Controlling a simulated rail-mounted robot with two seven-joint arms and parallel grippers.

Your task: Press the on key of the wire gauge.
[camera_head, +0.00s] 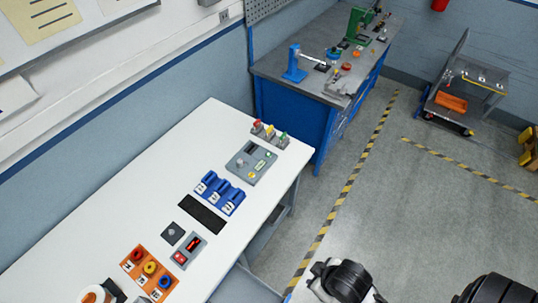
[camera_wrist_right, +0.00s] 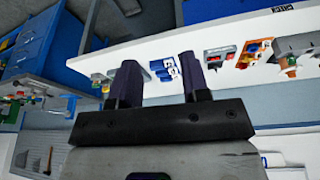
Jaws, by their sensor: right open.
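On the white table in the head view lies a small grey device (camera_head: 189,250) with a dark red display and a red patch at its lower left. It looks like the wire gauge, but its key labels are too small to read. A grey and red device (camera_wrist_right: 219,55), seemingly the same one, shows in the right wrist view, beyond and to the right of my fingers. My right gripper (camera_wrist_right: 158,62) is open and empty, its two dark fingers apart and touching nothing visible. My left gripper is not in view.
Beside the device are a dark square block (camera_head: 172,233), an orange tray (camera_head: 135,257) with coloured rings, a black strip (camera_head: 202,214) and blue holders (camera_head: 220,193). A grey panel (camera_head: 251,162) lies farther back. The table (camera_head: 120,205) is bare toward the wall.

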